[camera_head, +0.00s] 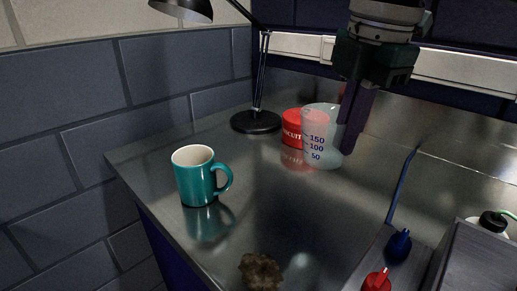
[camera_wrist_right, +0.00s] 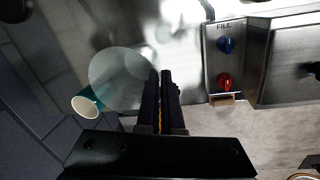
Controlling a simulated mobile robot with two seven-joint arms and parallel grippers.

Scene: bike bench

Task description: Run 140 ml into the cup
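The clear measuring cup (camera_head: 320,120) is upright right of the teal mug, with blue marks 50, 100 and 150. Its round outline shows in the wrist view (camera_wrist_right: 118,75). No liquid is distinguishable in it. My right gripper (camera_head: 350,132) comes from above at the cup's right side. In the wrist view its fingers (camera_wrist_right: 162,75) are nearly together at the cup's edge, seemingly shut on its wall. Whether its base touches the bench is unclear. A blue tap (camera_wrist_right: 226,45) and a red tap (camera_wrist_right: 224,82) sit on a panel marked FILL. My left gripper is not in view.
A teal mug (camera_head: 196,178) stands left on the metal bench (camera_head: 270,205). A red tin (camera_head: 291,128) is directly behind the measuring cup. A black lamp (camera_head: 256,121) stands behind. A brown lump (camera_head: 261,271) lies at the front. The middle of the bench is clear.

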